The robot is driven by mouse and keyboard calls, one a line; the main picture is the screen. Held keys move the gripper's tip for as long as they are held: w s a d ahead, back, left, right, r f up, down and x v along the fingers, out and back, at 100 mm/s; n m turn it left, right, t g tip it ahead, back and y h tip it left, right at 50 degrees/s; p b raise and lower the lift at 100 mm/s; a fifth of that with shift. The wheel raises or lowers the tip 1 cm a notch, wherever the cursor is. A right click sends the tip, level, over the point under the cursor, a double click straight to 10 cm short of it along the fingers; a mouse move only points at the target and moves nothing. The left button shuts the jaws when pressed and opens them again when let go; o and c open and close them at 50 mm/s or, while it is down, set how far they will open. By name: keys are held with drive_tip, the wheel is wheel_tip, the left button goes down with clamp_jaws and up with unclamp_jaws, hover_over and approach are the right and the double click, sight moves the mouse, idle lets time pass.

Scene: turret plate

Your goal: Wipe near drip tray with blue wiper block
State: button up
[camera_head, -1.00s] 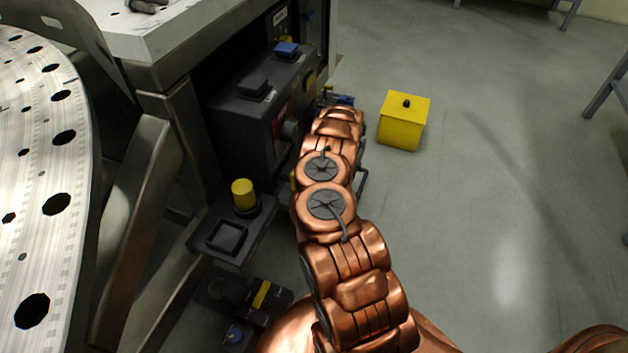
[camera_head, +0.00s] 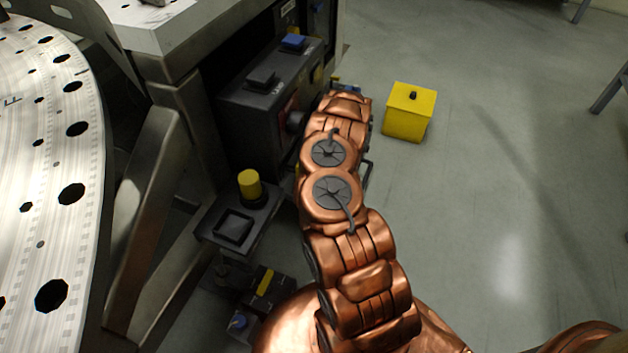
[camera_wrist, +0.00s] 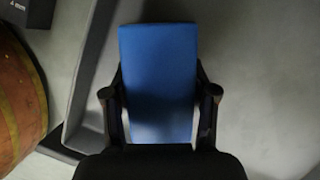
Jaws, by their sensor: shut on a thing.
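The blue wiper block (camera_wrist: 158,80) fills the middle of the wrist view, its broad face toward the camera. My gripper (camera_wrist: 160,92) is shut on it, with one dark finger against each side. In the head view, my copper arm reaches away past the black cabinet and hides the gripper. A small bit of blue shows beyond the arm's end; I cannot tell whether it is the block. I cannot clearly pick out the near drip tray. A dark ledge with a square recess (camera_head: 234,226) stands left of my arm.
A yellow cylinder (camera_head: 250,185) stands on the dark ledge. The black cabinet (camera_head: 262,105) and a steel leg (camera_head: 150,215) are close on the left, beside the large perforated plate (camera_head: 85,160). A yellow box (camera_head: 410,115) sits on open floor at right. A grey rim (camera_wrist: 88,75) runs left of the block.

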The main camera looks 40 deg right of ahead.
drive_tip(key=shift+s+a+f, duration=0.1)
drive_tip(key=shift+s+a, duration=0.45)
drive_tip(key=shift+a, duration=0.3)
drive_tip(key=shift+w+d+r+p, duration=0.1)
drive_tip(key=shift+r+p, duration=2.6)
drive_tip(key=shift+r, duration=0.4)
drive_tip(key=shift+r+p, duration=1.35)
drive_tip(key=shift+r, duration=0.15)
drive_tip(key=shift+w, duration=0.1)
